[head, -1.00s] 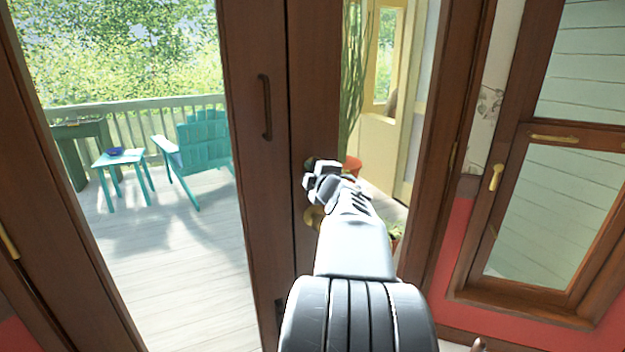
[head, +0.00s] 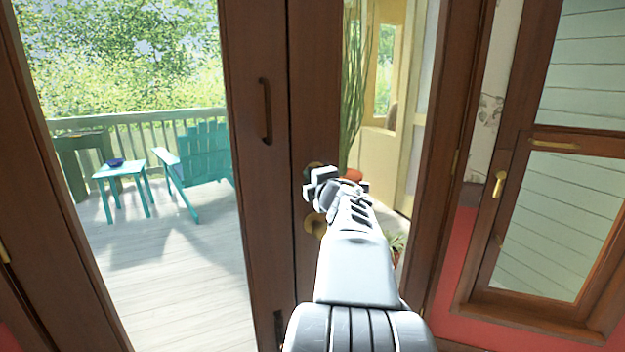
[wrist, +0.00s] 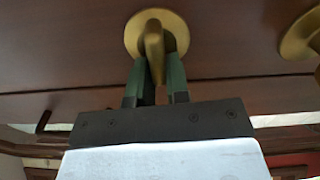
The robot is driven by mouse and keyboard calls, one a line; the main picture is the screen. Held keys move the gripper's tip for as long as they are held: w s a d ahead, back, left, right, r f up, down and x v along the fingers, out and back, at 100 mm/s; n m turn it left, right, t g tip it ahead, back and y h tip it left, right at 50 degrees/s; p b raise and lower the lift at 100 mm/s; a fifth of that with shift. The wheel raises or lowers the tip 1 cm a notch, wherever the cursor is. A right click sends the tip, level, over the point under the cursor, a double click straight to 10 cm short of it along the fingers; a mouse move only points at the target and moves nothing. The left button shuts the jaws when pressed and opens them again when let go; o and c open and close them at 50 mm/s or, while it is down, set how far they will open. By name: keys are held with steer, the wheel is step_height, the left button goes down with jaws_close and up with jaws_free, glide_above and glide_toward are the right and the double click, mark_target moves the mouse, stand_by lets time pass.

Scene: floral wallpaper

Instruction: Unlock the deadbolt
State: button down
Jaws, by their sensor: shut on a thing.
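The brass deadbolt (wrist: 135,38) is mounted on the brown wooden door (head: 305,70). In the wrist view its thumb-turn (wrist: 154,50) points down toward my gripper, between the two green-grey fingers. My gripper (wrist: 156,75) is shut on the thumb-turn. In the head view my gripper (head: 320,185) is at the door and mostly hides the deadbolt. A round brass knob (head: 315,223) sits just below it on the door, and also shows at the right edge of the wrist view (wrist: 303,35).
A dark pull handle (head: 265,111) is on the panel left of the door. Glass at left shows a deck with a teal chair (head: 205,160) and small table (head: 122,170). A window with a brass latch (head: 499,184) is at the right.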

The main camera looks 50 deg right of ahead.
steer(key=shift+d+r, duration=0.1)
steer(key=c, duration=1.4)
jaws_free()
steer(key=shift+s, duration=0.1)
steer(key=shift+o, duration=1.3)
steer(key=p+v, duration=0.2)
steer(key=v, duration=1.1)
steer(key=shift+s, duration=0.4)
